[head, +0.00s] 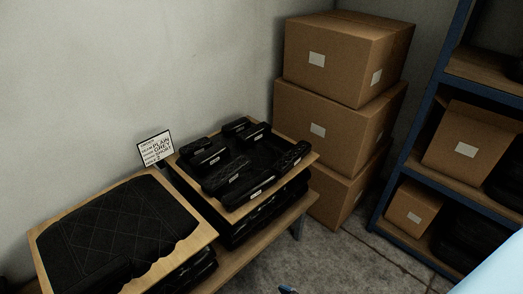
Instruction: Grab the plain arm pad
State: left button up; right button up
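Several black arm pads (222,181) lie in a wooden-edged tray (312,156) on a low bench in the middle of the head view. Many carry small white labels too small to read. The pad at the tray's right side (289,158) looks patterned; I cannot tell for certain which pad is plain. A small sign (155,149) behind the trays shows the words PLAIN, GREY and SPORT among its lines.
A second wooden tray (203,236) with a black quilted cushion (115,235) sits at front left. Stacked cardboard boxes (335,110) stand behind right. A blue-framed shelf (420,140) with boxes stands at right. Grey floor (330,260) is open in front of the boxes.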

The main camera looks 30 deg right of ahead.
aim_at(233, 200)
jog(key=z, duration=0.9)
